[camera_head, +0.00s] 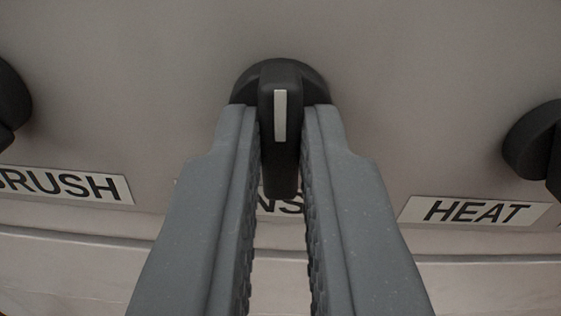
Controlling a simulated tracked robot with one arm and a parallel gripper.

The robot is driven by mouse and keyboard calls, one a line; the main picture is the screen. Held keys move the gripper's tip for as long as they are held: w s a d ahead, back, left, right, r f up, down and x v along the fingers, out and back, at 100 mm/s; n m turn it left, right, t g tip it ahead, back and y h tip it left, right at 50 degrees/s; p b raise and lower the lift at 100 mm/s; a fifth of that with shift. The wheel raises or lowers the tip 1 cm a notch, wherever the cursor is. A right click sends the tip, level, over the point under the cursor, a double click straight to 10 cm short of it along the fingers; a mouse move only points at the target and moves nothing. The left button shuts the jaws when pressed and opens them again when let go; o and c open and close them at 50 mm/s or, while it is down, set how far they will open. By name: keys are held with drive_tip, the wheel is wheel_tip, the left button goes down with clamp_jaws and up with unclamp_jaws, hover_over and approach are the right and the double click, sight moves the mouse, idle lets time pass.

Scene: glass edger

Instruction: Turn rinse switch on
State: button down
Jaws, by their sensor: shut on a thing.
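The rinse switch (280,150) is a black rotary knob with a white pointer line, in the middle of the view on a grey panel. Its handle and pointer line stand upright in the picture. My gripper (281,130) is shut on the knob's handle, one grey finger on each side of it. The label below the knob is mostly hidden by the fingers and handle; only the letters "NS" (281,204) show between the fingers.
A black knob (12,105) is cut off at the left edge, near the "BRUSH" label (68,186). Another black knob (535,145) is at the right edge, above the "HEAT" label (474,211). The grey panel (420,80) between the knobs is bare. A ledge or seam runs along below the labels.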

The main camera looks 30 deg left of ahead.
drive_tip(key=m+p, duration=0.1)
drive_tip(key=m, duration=0.1)
drive_tip(key=m+p, duration=0.1)
drive_tip(key=shift+w+d+r+m, duration=0.1)
drive_tip(key=shift+r+m, duration=0.2)
drive_tip(key=shift+m, duration=0.1)
drive_tip(key=m+p, duration=0.1)
drive_tip(key=m, duration=0.3)
drive_tip(key=shift+d+f, duration=0.1)
drive_tip(key=shift+f, duration=0.05)
drive_tip(key=shift+w+m, duration=0.1)
drive_tip(key=shift+m, duration=0.2)
drive_tip(key=c, duration=1.5)
unclamp_jaws()
drive_tip(key=shift+d, duration=0.1)
drive_tip(key=shift+f, duration=0.1)
drive_tip(key=shift+f, duration=0.1)
